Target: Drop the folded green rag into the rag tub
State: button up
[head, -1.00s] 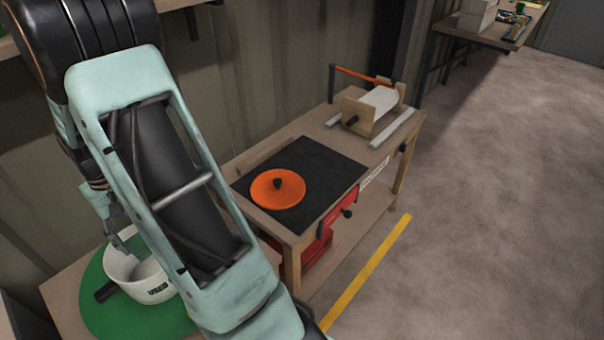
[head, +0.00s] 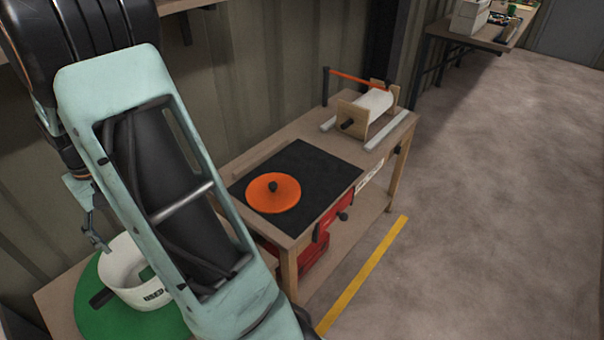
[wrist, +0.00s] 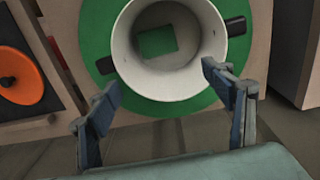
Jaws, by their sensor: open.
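The folded green rag (wrist: 158,41) lies flat inside the white rag tub, on its floor, in the wrist view. The rag tub (wrist: 121,40) is a round white pot with dark side handles; it also shows at the lower left in the head view (head: 152,296), partly behind my arm. My gripper (wrist: 158,82) is open and empty, its two fingers apart at the near side of the tub's rim.
The tub stands on a green round mat (head: 92,313) on a wooden table. To the right, a workbench (head: 240,166) holds a black mat (head: 325,172), an orange disc lid (head: 270,197) and a roll holder (head: 368,110). The floor at the right is clear.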

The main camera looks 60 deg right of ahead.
notch_tip(320, 180, up, 8)
jog(key=shift+f, duration=0.1)
dwell(0.6)
